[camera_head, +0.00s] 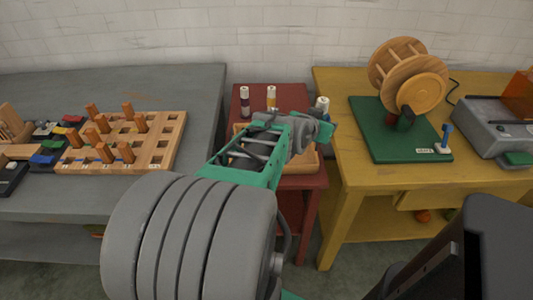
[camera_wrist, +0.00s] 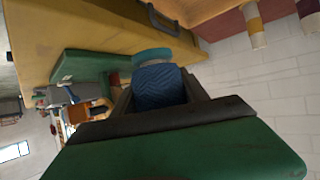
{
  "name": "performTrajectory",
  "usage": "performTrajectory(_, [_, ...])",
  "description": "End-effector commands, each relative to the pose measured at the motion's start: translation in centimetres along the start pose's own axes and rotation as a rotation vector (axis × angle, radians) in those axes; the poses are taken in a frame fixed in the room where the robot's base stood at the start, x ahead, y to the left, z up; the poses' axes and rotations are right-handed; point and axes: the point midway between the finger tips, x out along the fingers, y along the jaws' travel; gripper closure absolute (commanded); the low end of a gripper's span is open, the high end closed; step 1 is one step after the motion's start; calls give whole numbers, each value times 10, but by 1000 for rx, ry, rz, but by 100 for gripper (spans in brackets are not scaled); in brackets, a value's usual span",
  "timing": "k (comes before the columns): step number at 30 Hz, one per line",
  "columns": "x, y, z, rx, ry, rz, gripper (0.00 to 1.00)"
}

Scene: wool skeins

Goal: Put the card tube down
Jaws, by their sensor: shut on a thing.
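My gripper (camera_head: 318,122) is above the right side of the red table, near its gap with the yellow table. It is shut on a card tube (camera_head: 322,102), whose pale top end shows above the gripper, with blue winding just below. In the wrist view the tube's blue ribbed winding (camera_wrist: 160,86) sits between my dark fingers. The tube's lower end is hidden in the head view, so I cannot tell whether it touches anything. Two more card tubes stand upright at the back of the red table, one with dark purple winding (camera_head: 244,103) and one with yellow (camera_head: 271,99).
A wooden tray (camera_head: 312,160) lies on the red table (camera_head: 293,98), partly hidden by my arm. The yellow table (camera_head: 350,150) holds a green board (camera_head: 375,140) with a wooden winder (camera_head: 408,75). A peg rack (camera_head: 170,140) lies on the grey table (camera_head: 200,100).

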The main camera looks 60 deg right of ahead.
Motion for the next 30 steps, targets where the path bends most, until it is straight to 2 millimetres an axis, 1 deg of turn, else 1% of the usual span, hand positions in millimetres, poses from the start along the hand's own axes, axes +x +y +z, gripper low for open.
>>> performTrajectory(1, [2, 5, 1, 5, 0, 11, 88])
performTrajectory(2, [3, 3, 3, 6, -1, 13, 88])
performTrajectory(3, [4, -2, 6, 5, -2, 14, 88])
performTrajectory(5, [5, -16, 12, 4, -1, 14, 88])
performTrajectory(12, [13, -81, 46, 6, -2, 21, 88])
performTrajectory(15, [22, -97, 69, 7, -3, 25, 88])
performTrajectory(16, [24, -102, 74, 7, -2, 23, 88])
performTrajectory(18, [27, -110, 82, 9, 0, 24, 88])
performTrajectory(22, [31, -120, 92, 10, 0, 24, 88])
performTrajectory(24, [35, -126, 102, 8, -1, 23, 88])
performTrajectory(27, [45, -124, 119, 9, -2, 25, 88])
performTrajectory(30, [47, -124, 123, 12, 2, 22, 88])
